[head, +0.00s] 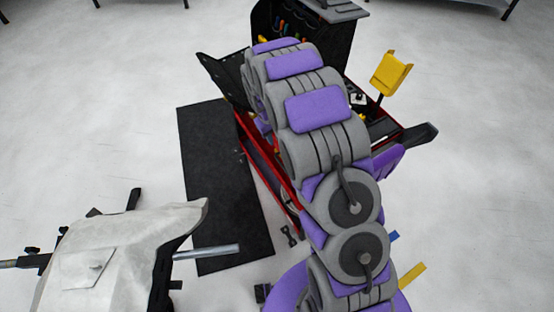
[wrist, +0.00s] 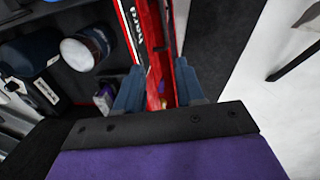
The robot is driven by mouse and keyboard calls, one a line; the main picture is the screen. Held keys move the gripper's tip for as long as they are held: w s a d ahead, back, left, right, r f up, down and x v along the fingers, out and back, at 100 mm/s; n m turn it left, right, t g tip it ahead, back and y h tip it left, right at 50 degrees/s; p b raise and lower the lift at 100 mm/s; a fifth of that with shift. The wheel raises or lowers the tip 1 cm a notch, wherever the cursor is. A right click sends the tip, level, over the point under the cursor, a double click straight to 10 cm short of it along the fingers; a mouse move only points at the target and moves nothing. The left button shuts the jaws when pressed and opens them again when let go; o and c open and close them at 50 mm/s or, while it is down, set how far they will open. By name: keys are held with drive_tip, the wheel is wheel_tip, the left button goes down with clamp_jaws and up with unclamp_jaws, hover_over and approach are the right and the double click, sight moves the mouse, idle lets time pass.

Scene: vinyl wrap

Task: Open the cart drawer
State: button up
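The red and black cart (head: 268,170) stands in the middle of the head view, largely hidden behind my purple and grey arm. My gripper's two dark blue fingers (wrist: 159,88) show in the wrist view and stand apart. A red edge of the cart (wrist: 153,50), with white lettering on a dark strip beside it, runs between and beyond the fingers. I cannot tell whether the fingers touch it. No drawer handle can be made out clearly, and my gripper is hidden in the head view.
A dark tray area with a white-topped roll (wrist: 82,50) and blue items lies left of the fingers. A black mat (head: 215,190) lies left of the cart. A white-covered stand (head: 110,250) is at lower left. A yellow holder (head: 391,73) rises at the cart's right.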

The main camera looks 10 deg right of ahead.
drive_tip(key=b, duration=0.3)
hover_over(279, 162)
drive_tip(key=f, duration=1.3)
drive_tip(key=shift+s+d+f, duration=0.15)
drive_tip(key=shift+s, duration=0.15)
drive_tip(key=f, duration=0.3)
drive_tip(key=shift+w+a+f, duration=0.2)
drive_tip(key=shift+a+f, duration=0.15)
drive_tip(key=shift+d+f, duration=0.1)
drive_tip(key=shift+f, duration=0.1)
drive_tip(key=shift+d, duration=0.25)
drive_tip(key=shift+c, duration=1.3)
drive_tip(key=shift+a, duration=0.25)
clamp_jaws()
